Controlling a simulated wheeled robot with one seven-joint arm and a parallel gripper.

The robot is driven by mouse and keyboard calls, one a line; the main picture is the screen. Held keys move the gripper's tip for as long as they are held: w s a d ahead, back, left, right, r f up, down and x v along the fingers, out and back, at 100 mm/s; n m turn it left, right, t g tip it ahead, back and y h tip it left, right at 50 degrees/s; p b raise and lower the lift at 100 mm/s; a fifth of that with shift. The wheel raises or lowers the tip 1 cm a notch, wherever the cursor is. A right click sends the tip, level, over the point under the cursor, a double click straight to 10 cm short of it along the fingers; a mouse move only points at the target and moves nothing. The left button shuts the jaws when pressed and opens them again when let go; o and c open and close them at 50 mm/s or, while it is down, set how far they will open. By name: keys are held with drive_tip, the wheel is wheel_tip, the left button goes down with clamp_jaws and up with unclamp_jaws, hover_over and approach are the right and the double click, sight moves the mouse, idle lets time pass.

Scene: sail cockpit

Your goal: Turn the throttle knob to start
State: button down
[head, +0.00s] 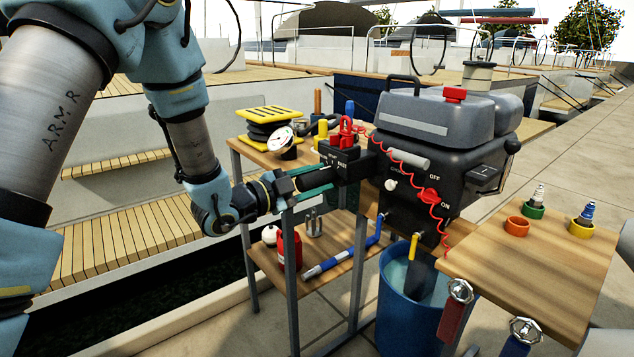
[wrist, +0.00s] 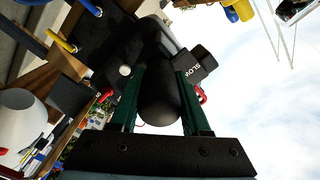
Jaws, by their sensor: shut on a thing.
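The outboard motor (head: 437,130) has a dark grey cowl and stands in the middle of the head view. A black throttle knob (wrist: 158,95) with a rounded end points toward me in the wrist view. My gripper (head: 332,178) reaches it from the left, and its green fingers lie along both sides of the knob. It is shut on the knob, and the fingers also show in the wrist view (wrist: 160,80). A black block (head: 338,157) with white lettering sits just above the fingers; "SLOW" is partly readable in the wrist view. The knob's pointer or mark is not clear.
A red coiled cord (head: 405,157) and a red switch (head: 429,195) marked OFF and ON are on the motor's front. A blue bucket (head: 392,310) stands below. A wooden side table (head: 520,265) is at right; a wooden shelf (head: 335,258) is below my gripper.

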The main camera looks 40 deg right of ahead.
drive_tip(key=shift+c, duration=1.8)
unclamp_jaws()
drive_tip(key=shift+a, duration=0.1)
drive_tip(key=a+b, duration=0.1)
drive_tip(key=a, duration=0.9)
drive_tip(key=shift+w+a, duration=0.3)
drive_tip(key=shift+w, duration=0.1)
